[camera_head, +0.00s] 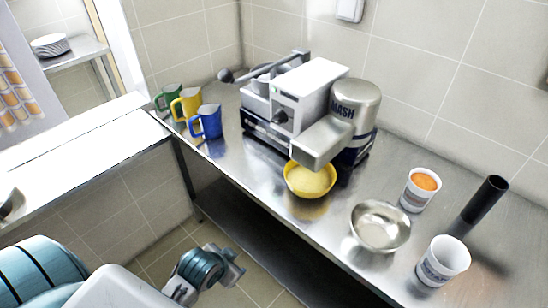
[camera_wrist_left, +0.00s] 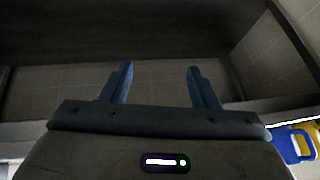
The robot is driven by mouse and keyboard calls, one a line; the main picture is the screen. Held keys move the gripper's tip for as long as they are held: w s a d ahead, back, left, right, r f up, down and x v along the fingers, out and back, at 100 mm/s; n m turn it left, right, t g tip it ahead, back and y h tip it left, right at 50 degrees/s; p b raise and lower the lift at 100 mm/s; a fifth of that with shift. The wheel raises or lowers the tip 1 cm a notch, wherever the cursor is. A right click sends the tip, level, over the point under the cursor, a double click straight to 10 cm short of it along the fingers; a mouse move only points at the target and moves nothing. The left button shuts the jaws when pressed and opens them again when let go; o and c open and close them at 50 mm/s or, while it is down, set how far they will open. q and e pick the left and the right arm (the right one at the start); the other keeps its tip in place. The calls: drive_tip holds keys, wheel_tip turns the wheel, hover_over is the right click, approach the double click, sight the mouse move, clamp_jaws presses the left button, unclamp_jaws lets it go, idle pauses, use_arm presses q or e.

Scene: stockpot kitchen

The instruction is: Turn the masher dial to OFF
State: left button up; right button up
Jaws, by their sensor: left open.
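The masher (camera_head: 356,100) is a silver, rounded machine marked MASH, standing on the steel counter with a yellow bowl under its spout. A small dark knob (camera_head: 280,116) shows on the front of the white boxy machine beside it. I cannot tell whether this knob is the masher dial, and its setting is too small to read. My left gripper (camera_head: 236,264) is in front of and below the counter, well apart from the masher. In the left wrist view the left gripper (camera_wrist_left: 160,82) is open with nothing between its fingers. My right gripper is not in view.
The yellow bowl (camera_head: 309,193) holds pale yellow food. Blue (camera_head: 207,122), yellow (camera_head: 187,104) and green jugs stand at the counter's left end. A steel bowl (camera_head: 380,238), two white tubs and a black cylinder (camera_head: 485,199) stand at right. The counter's front edge lies beyond my gripper.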

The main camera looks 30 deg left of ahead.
use_arm(q)
drive_tip(key=w+a+r+m+t+h, duration=0.2)
drive_tip(key=w+r+m+t, duration=0.45)
drive_tip(key=w+r, duration=0.75)
drive_tip(key=m+t+h, duration=0.1)
drive_tip(key=m+t, duration=0.3)
drive_tip(key=t, duration=0.1)
approach(275, 122)
drive_tip(key=w, duration=0.3)
drive_tip(key=w+p, duration=0.1)
drive_tip(key=w, duration=0.2)
drive_tip(key=w+d, duration=0.1)
drive_tip(key=w, duration=0.2)
drive_tip(key=shift+w+d+f, duration=0.1)
drive_tip(key=shift+w, duration=0.15)
drive_tip(key=c, duration=1)
